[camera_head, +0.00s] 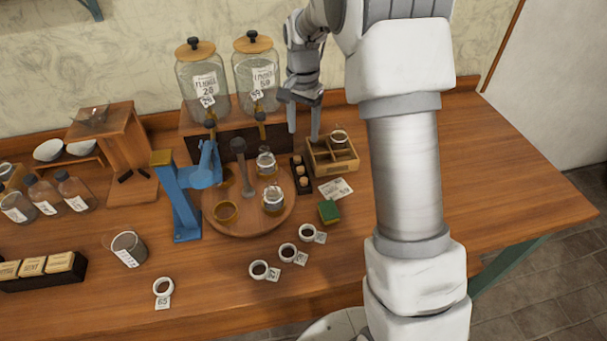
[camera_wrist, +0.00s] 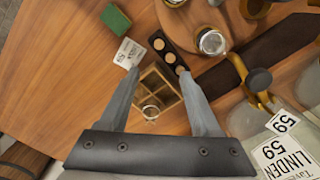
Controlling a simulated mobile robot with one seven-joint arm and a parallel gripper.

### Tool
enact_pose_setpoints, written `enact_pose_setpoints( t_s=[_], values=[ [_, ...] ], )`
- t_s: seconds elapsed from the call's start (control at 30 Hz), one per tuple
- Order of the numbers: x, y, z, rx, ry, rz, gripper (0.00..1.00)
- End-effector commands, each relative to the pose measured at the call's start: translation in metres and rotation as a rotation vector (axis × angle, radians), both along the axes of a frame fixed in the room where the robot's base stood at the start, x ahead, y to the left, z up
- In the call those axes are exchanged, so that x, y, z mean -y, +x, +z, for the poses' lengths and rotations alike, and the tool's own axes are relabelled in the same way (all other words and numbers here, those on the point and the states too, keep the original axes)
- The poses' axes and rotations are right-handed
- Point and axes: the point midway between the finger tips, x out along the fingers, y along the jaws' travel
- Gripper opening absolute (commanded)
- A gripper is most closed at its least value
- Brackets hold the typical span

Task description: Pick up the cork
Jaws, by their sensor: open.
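Small tan corks (camera_head: 302,171) stand in a narrow dark rack (camera_head: 293,177) on the table, just left of a wooden compartment box. In the wrist view the corks (camera_wrist: 169,57) sit in a row in the rack (camera_wrist: 151,36), just beyond my fingertips and toward the right finger. My gripper (camera_head: 304,137) is open and empty, above and behind the rack in the head view. In the wrist view my gripper (camera_wrist: 159,72) has its fingers spread either side of the compartment box. I cannot tell the exact height above the corks.
The compartment box (camera_head: 345,165) holds a small glass jar (camera_head: 339,138). A round wooden turntable (camera_head: 240,230) with jars stands left of the rack. Tall glass dispensers (camera_head: 257,75) stand behind. A price card (camera_head: 336,189) and green sponge (camera_head: 329,211) lie in front. The table's right side is clear.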

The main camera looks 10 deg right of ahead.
Motion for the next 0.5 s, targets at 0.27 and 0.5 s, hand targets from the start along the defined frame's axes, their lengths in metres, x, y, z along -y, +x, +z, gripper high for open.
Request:
enact_pose_setpoints(
  t_s=[0.27,0.5],
  values=[
    [0.0,-0.001,-0.048,-0.007,0.0,-0.002,0.65],
    [0.0,-0.001,-0.098,-0.006,0.001,-0.001,0.65]
  ],
)
